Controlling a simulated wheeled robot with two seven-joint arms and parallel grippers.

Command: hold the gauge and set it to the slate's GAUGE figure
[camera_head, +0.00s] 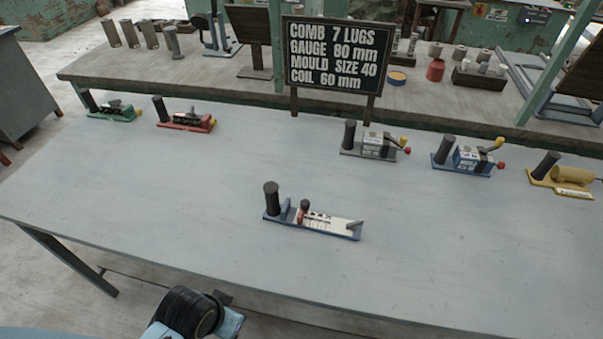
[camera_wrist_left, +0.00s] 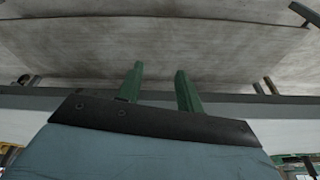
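The gauge (camera_head: 325,224) lies near the middle of the grey table. It has a blue base, a white scale strip, a dark upright handle at its left end, a small reddish-brown knob beside that, and a grey lever at its right end. My right gripper is in neither view.
Along the table's back stand a green tool (camera_head: 112,108), a red tool (camera_head: 186,122), a grey crank tool (camera_head: 375,145), a blue crank tool (camera_head: 468,158) and a yellow tool (camera_head: 570,176). The tabletop around the gauge is clear. A cluttered bench (camera_head: 200,72) stands behind.

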